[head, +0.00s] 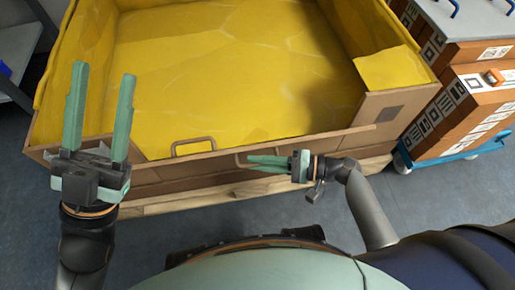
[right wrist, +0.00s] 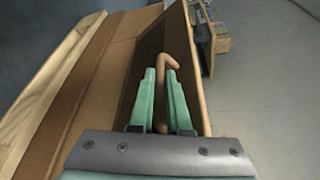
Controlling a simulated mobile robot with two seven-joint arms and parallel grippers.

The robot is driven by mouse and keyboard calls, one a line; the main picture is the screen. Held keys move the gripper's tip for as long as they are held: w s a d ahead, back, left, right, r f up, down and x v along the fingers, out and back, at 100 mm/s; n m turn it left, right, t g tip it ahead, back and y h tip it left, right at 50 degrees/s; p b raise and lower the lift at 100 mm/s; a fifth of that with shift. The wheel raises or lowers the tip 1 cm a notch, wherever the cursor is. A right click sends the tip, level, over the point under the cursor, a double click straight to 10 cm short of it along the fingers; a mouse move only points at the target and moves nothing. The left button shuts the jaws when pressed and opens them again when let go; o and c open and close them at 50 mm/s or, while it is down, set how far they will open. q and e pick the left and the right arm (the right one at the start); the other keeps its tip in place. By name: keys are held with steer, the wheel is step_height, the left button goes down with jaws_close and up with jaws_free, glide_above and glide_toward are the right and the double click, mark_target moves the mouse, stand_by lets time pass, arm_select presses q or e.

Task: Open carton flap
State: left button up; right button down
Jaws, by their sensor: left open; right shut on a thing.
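A large brown carton (head: 400,100) lined with yellow sheeting (head: 240,60) fills the upper head view. Its front flap (head: 220,168) carries two brown handles. The left handle (head: 193,141) is free. My right gripper (head: 252,160) is shut on the right handle (head: 240,156), which its fingers partly hide. In the right wrist view the bent handle (right wrist: 168,63) sticks out between the green fingers (right wrist: 163,72), in front of the brown flap panel (right wrist: 150,45). My left gripper (head: 104,73) is open and empty, pointing up in front of the carton's left side.
The carton stands on a wooden pallet (head: 225,193). A grey shelf (head: 17,75) stands at far left. Grey floor (head: 300,220) is clear before the pallet.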

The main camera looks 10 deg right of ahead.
steer(key=shift+s+f, duration=0.65)
steer(key=shift+f, duration=0.1)
steer(key=c, duration=1.2)
jaws_free()
steer(key=shift+o, duration=0.2)
steer(key=p+v, duration=0.2)
steer(key=v, duration=1)
steer(key=shift+s+d, duration=0.15)
steer(key=shift+d, duration=0.1)
